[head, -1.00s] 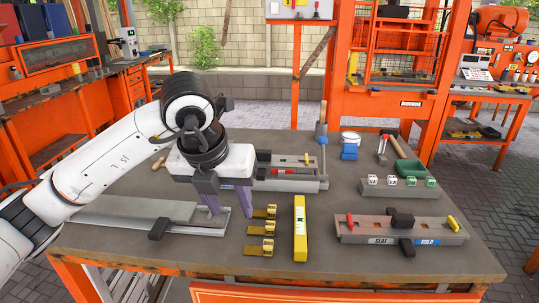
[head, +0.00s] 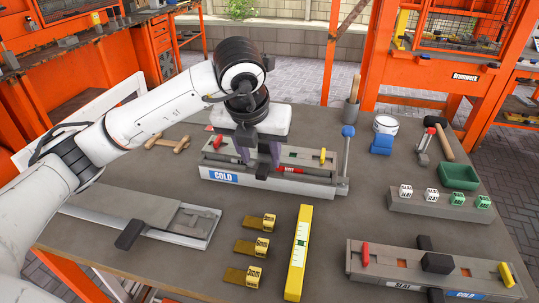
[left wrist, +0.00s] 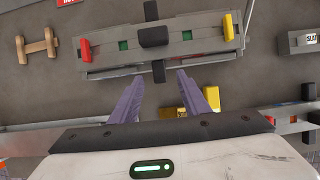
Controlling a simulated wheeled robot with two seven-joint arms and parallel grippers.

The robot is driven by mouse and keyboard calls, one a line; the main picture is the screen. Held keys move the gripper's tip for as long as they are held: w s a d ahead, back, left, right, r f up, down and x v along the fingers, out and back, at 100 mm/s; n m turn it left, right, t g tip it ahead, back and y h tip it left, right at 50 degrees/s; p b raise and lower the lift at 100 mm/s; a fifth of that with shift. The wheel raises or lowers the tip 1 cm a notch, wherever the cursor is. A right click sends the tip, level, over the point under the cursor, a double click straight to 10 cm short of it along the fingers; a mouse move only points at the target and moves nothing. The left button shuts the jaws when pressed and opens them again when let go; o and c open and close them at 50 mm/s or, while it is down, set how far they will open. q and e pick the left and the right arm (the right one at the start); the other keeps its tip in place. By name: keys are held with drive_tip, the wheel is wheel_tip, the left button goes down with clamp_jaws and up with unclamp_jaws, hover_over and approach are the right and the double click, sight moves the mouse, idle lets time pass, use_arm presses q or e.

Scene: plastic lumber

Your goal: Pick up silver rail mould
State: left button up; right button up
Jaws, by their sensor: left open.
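A silver-grey rail mould (head: 310,182) with a blue COLD label, red and yellow handles and a dark central clamp lies at the back middle of the table. It also fills the top of the left wrist view (left wrist: 190,50). My left gripper (head: 262,163) is open, with its purple fingers pointing down at this mould and hiding part of its middle. Contact cannot be told. My right gripper is not in view.
Another grey mould (head: 390,281) lies front right, and a long grey slide piece (head: 165,207) lies left. Brass brackets (head: 250,248) and a yellow level (head: 299,250) lie in front. A dice block (head: 430,207), green tray (head: 458,177) and white tub (head: 386,124) stand right.

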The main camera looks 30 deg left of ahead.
sight(263, 167)
use_arm(q)
drive_tip(key=shift+p+x, duration=0.5)
drive_tip(key=shift+x, duration=2.2)
clamp_jaws()
drive_tip(key=shift+w+r, duration=0.15)
drive_tip(key=shift+r, duration=0.15)
